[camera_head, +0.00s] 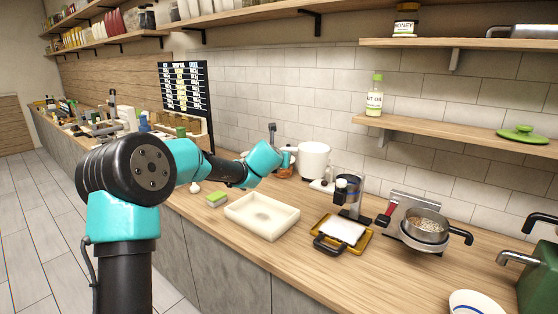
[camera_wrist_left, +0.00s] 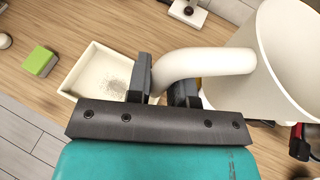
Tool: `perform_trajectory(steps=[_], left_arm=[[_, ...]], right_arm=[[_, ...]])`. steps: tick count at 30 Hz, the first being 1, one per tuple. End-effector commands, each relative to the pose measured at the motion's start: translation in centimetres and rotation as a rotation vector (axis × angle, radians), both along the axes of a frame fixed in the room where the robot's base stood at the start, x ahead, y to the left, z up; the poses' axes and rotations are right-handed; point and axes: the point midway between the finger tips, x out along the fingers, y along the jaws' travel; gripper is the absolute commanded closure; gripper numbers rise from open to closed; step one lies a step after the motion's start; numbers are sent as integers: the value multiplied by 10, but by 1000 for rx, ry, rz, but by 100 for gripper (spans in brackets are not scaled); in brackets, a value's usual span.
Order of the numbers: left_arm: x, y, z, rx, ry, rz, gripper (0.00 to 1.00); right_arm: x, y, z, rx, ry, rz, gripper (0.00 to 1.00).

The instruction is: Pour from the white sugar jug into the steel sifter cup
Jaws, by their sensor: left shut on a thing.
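The white sugar jug (camera_head: 314,160) is held above the counter near the back wall in the head view. In the left wrist view the jug (camera_wrist_left: 292,55) fills the upper right, with its curved handle between my fingers. My left gripper (camera_wrist_left: 163,88) is shut on that handle; in the head view the gripper (camera_head: 288,152) is left of the jug. The jug's contents are hidden. A steel pan-like cup with speckled contents (camera_head: 425,224) is farther right. My right gripper is not seen.
A cream tray (camera_head: 240,222) with grey specks inside sits in front of the jug; a green sponge (camera_head: 216,199) lies left of it. Shelves overhang the back right. The front right counter has some bare room.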

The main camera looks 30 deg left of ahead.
Motion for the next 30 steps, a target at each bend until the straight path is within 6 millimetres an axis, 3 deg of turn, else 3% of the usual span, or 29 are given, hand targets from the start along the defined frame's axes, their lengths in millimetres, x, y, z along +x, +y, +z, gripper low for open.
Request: perform_trajectory(steps=[19, 30], left_arm=[[0, 0, 45, -1, -2, 1, 100], [0, 0, 50, -1, -1, 0, 100]], right_arm=[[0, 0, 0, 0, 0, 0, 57], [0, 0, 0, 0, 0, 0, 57]])
